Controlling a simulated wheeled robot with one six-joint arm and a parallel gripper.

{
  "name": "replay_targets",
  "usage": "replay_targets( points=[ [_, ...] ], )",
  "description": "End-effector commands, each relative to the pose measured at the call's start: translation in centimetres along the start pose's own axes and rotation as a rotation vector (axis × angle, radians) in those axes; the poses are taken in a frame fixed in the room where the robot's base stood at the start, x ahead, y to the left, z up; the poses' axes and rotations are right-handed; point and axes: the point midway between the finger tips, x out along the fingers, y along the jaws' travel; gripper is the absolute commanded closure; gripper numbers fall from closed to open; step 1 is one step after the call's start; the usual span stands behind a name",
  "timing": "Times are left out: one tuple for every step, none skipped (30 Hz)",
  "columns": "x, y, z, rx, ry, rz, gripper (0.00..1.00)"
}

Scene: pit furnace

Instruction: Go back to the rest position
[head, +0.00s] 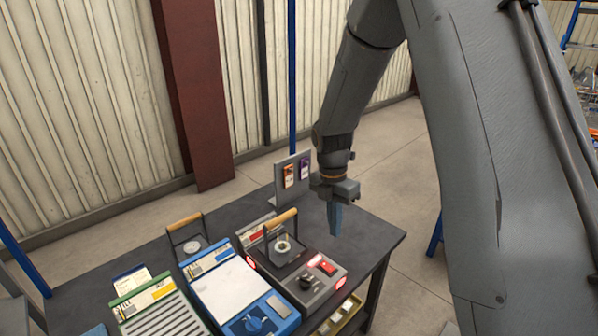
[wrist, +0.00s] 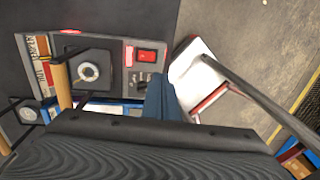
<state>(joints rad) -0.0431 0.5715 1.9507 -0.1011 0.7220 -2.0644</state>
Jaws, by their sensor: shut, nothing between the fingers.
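My gripper (head: 335,220) points down above the right part of the dark workbench (head: 372,236) in the head view. Its fingers are together and hold nothing. In the wrist view the shut blue-grey fingers (wrist: 160,100) show beyond the dark gripper body. The fingers are apart from the grey device (head: 328,284), which has a red switch (wrist: 147,56), a black knob and a round-centred lid with a wooden handle. That device lies to the left of and nearer than my gripper in the head view.
A blue device (head: 275,325) and a green-edged ribbed unit (head: 160,318) stand left of the grey device. An upright grey panel (head: 281,185) with two small packets stands behind. A drawer or tray (head: 340,318) shows below the bench front. The bench's right corner is bare.

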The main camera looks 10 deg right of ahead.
Motion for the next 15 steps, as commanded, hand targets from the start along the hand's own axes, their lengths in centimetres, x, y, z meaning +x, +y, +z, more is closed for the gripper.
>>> replay_targets(
  points=[
    [-0.1, -0.2, -0.1, 0.021, -0.001, 0.003, 1.0],
    [-0.2, -0.3, -0.2, 0.044, -0.001, 0.005, 1.0],
    [-0.4, -0.6, -0.3, 0.084, -0.002, 0.01, 1.0],
    [-0.6, -0.8, -0.5, 0.122, -0.002, 0.014, 1.0],
    [-0.8, -1.1, -0.7, 0.165, -0.002, 0.019, 1.0],
    [-1.1, -1.6, -0.9, 0.233, -0.002, 0.027, 1.0],
    [-1.2, -1.9, -1.1, 0.289, -0.002, 0.034, 1.0],
    [-1.4, -2.3, -1.4, 0.347, -0.001, 0.04, 1.0],
    [-1.7, -2.8, -1.7, 0.428, 0.001, 0.048, 1.0],
    [-1.9, -3.2, -1.9, 0.487, 0.003, 0.056, 1.0],
    [-2.0, -3.6, -2.2, 0.545, 0.005, 0.062, 1.0],
    [-2.3, -4.1, -2.5, 0.625, 0.008, 0.071, 1.0],
    [-2.4, -4.5, -2.7, 0.683, 0.01, 0.077, 1.0],
    [-2.6, -4.9, -3.0, 0.742, 0.013, 0.084, 1.0],
    [-2.8, -5.4, -3.3, 0.822, 0.018, 0.093, 1.0]
  ],
)
